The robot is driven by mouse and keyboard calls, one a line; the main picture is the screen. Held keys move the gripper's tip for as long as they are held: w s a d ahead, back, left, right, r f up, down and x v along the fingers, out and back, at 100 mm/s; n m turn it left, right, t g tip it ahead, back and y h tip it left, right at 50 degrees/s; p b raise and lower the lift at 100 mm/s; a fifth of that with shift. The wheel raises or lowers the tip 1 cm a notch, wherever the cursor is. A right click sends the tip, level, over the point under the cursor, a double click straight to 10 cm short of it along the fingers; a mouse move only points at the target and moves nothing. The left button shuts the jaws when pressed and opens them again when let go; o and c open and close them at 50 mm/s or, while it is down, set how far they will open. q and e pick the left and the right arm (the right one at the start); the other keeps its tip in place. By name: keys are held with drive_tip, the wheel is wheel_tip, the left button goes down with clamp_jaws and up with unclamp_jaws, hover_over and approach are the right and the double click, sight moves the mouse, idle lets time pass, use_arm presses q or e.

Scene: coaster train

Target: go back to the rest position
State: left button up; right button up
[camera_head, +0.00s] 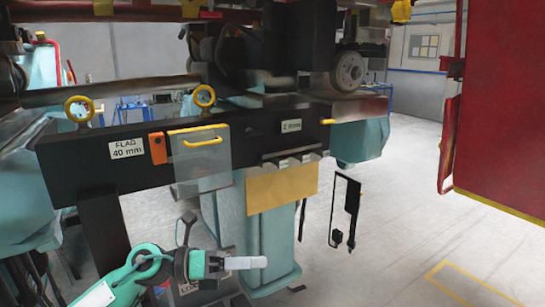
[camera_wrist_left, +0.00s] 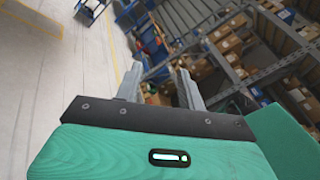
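My left gripper (camera_head: 245,263) is low in the head view, in front of the teal pedestal (camera_head: 258,235) and below the black beam, pointing right. In the left wrist view my left gripper (camera_wrist_left: 161,75) shows two grey fingers standing apart with nothing between them. It is open and empty. My right gripper is in neither view.
The black beam (camera_head: 90,165) carries labels, yellow rings, an orange tag (camera_head: 157,148) and a clear flap (camera_head: 200,160). A tan panel (camera_head: 282,188) hangs below it. A red structure (camera_head: 500,110) stands right. Shelving (camera_wrist_left: 225,50) shows in the wrist view.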

use_arm(q)
drive_tip(key=w+a+f+n+t+y, duration=0.15)
drive_tip(key=a+n+t+y, duration=0.25)
drive_tip(key=n+t, duration=0.75)
drive_tip(key=w+a+f+n+t+y, duration=0.1)
drive_tip(key=a+f+n+t+y, duration=0.2)
drive_tip(key=n+t, duration=0.8)
drive_tip(key=s+a+f+n+g+y, duration=0.2)
drive_tip(key=a+f+n+g+y, duration=0.25)
drive_tip(key=f+n, duration=0.3)
drive_tip(key=s+a+f+n+g+y, duration=0.2)
drive_tip(key=a+f+n+g+y, duration=0.15)
drive_tip(key=f+n+y, duration=0.35)
drive_tip(key=s+a+f+n+g, duration=0.25)
drive_tip(key=s+f+g, duration=0.45)
drive_tip(key=s, duration=0.5)
drive_tip(key=s+a+f+n+g, duration=0.1)
drive_tip(key=s+f+n+g, duration=0.35)
drive_tip(key=s+f, duration=0.65)
wheel_tip(320, 180, down, 28)
drive_tip(key=s+r+m+g, duration=0.1)
drive_tip(key=g, duration=0.1)
drive_tip(key=s+a+f, duration=0.2)
drive_tip(key=s+f, duration=0.8)
drive_tip(key=s+a+f+g, duration=0.1)
drive_tip(key=s+f, duration=0.8)
drive_tip(key=f, duration=0.2)
drive_tip(key=shift+s+a, duration=0.4)
